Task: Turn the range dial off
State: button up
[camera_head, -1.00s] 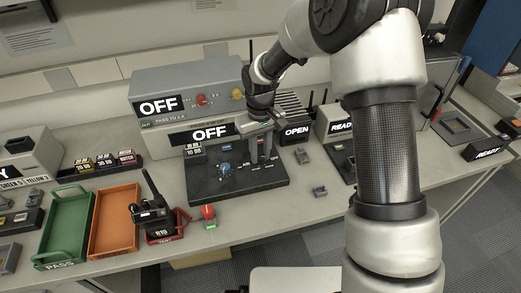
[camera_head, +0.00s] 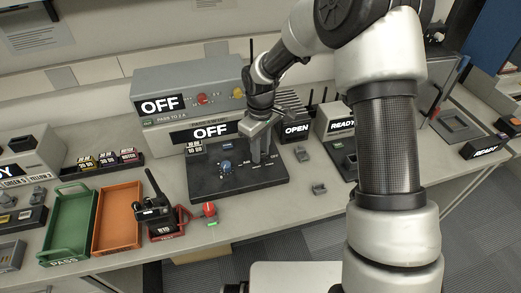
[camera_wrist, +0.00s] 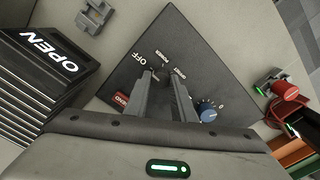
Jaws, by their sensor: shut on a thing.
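The black control panel (camera_head: 205,186) lies flat on the bench in the head view, and fills the middle of the wrist view (camera_wrist: 203,78). My gripper (camera_head: 262,158) points down at its right part. In the wrist view both fingers (camera_wrist: 165,74) are close together, shut on a small dial that they almost fully hide. I take it for the range dial; its pointer cannot be seen. White labels surround the fingertips, one reading OFF. A separate blue knob (camera_wrist: 207,110) sits to the right of the fingers, apart from them; it also shows in the head view (camera_head: 226,167).
Grey boxes with OFF displays (camera_head: 212,131) stand behind the panel. The OPEN unit (camera_head: 297,130) is to its right. A handheld radio (camera_head: 154,208), a red knob (camera_head: 209,209), an orange tray (camera_head: 98,246) and a green tray (camera_head: 44,244) lie at the left front.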

jog(key=o, duration=1.1)
jog(key=shift+c, duration=0.2)
notch_tip(320, 180, up, 18)
jog(key=p, duration=0.2)
jog(key=shift+f, duration=0.25)
